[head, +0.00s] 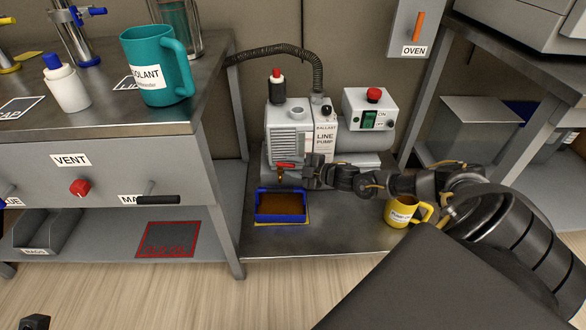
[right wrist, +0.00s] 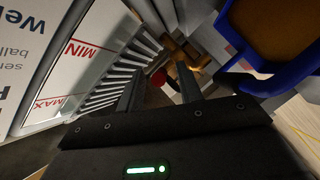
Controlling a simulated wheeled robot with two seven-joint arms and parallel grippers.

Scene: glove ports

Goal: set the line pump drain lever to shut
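The line pump (head: 290,130) is a grey machine on the low metal shelf. Its drain lever (head: 285,165) is a small red handle on a brass-coloured valve low on the front, lying roughly level in the head view. My right gripper (head: 308,168) comes in from the right, with its tips close to the right end of the lever. In the right wrist view, the two fingers (right wrist: 157,82) are apart, and the red lever end (right wrist: 158,78) shows in the gap. I cannot tell whether they touch it.
A blue tray (head: 281,218) of brown liquid sits below the valve. A yellow mug (head: 402,212) stands under my right forearm. A grey box with a red button (head: 374,95) is right of the pump. A bench (head: 180,125) with a teal mug (head: 157,65) is at left.

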